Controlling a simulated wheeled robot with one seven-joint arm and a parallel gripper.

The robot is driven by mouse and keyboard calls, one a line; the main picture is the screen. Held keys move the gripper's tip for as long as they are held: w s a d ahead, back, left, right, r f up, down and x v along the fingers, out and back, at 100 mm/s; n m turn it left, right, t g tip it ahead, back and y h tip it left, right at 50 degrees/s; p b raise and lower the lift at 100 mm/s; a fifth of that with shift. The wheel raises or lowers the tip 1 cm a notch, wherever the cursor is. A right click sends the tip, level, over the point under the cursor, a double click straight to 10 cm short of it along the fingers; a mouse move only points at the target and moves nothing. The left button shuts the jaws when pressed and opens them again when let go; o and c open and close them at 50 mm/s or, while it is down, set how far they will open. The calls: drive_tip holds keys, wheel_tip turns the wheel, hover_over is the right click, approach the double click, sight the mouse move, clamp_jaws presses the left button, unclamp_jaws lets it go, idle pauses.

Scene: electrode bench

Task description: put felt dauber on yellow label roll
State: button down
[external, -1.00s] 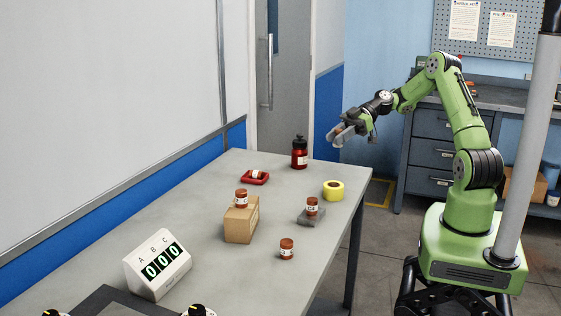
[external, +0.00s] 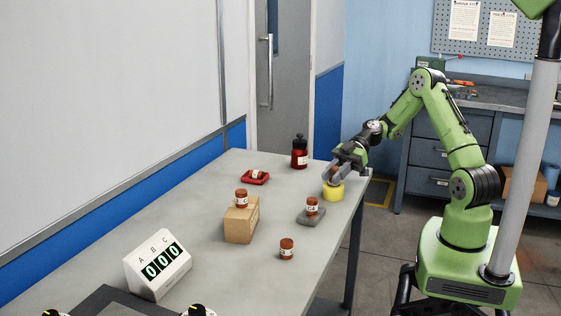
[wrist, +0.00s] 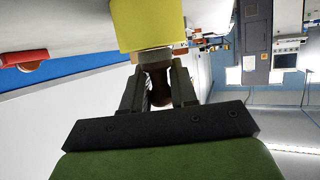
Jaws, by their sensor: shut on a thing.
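The yellow label roll (external: 333,193) lies at the right edge of the grey table, and it fills the top middle of the wrist view (wrist: 150,26). My gripper (external: 338,178) is right over the roll, pointing down. It is shut on the felt dauber, whose brown handle (wrist: 159,88) shows between the two dark fingers (wrist: 157,78) in the wrist view. The dauber's grey pad meets the roll in that view; I cannot tell whether it rests fully on it. In the external view the fingers hide most of the dauber.
A red bottle with a black cap (external: 299,153) stands behind the roll. A jar on a grey pad (external: 311,218) is in front of it.

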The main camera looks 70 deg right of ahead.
drive_tip(key=shift+f, duration=0.1)
drive_tip(key=c, duration=0.9)
unclamp_jaws()
